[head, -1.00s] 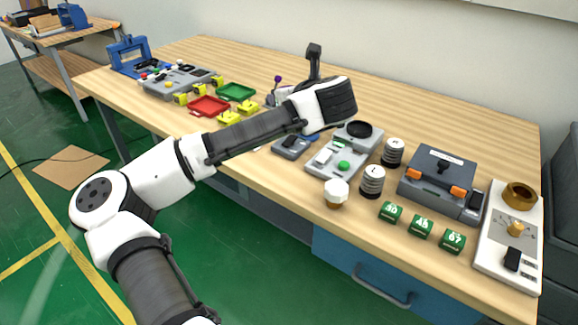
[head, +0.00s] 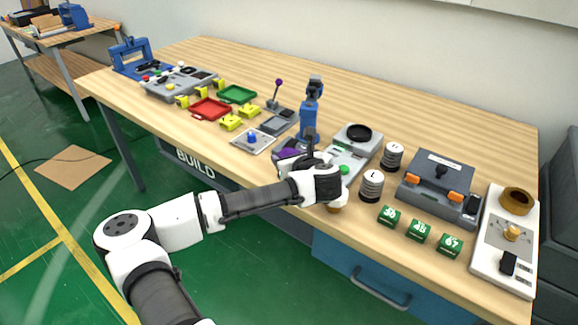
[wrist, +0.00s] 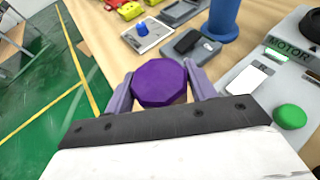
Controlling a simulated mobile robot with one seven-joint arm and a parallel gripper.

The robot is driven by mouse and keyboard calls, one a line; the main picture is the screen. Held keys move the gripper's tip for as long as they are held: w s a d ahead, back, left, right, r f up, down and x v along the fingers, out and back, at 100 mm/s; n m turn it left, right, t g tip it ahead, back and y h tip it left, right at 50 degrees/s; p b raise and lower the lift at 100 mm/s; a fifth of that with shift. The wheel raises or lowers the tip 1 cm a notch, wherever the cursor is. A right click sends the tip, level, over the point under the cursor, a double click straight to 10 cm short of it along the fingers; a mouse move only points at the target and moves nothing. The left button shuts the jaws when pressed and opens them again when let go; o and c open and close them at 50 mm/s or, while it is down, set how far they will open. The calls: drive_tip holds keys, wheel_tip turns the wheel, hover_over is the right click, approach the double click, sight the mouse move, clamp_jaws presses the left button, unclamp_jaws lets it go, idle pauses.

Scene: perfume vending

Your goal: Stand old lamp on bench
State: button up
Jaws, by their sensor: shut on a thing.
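A purple faceted lamp (wrist: 161,83) sits between the two fingers of my gripper (wrist: 158,70) in the wrist view. My gripper is shut on it. In the head view the purple lamp (head: 287,153) shows only partly at my gripper (head: 293,158), near the front of the wooden bench (head: 440,118). The lamp's lower part is hidden, and I cannot tell whether it touches the bench. A second lamp, with a white top and gold base (head: 335,208), is mostly hidden behind my wrist at the front edge.
A grey motor unit with a green button (wrist: 290,117) is close on the right. A blue post (head: 310,118) stands behind my gripper. A plate with a blue knob (head: 252,137) lies to its left. Striped cylinders (head: 371,186) and green blocks (head: 418,231) are right.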

drive_tip(key=shift+f, duration=1.75)
drive_tip(key=shift+f, duration=0.2)
drive_tip(key=o, duration=1)
drive_tip(key=shift+r, duration=0.15)
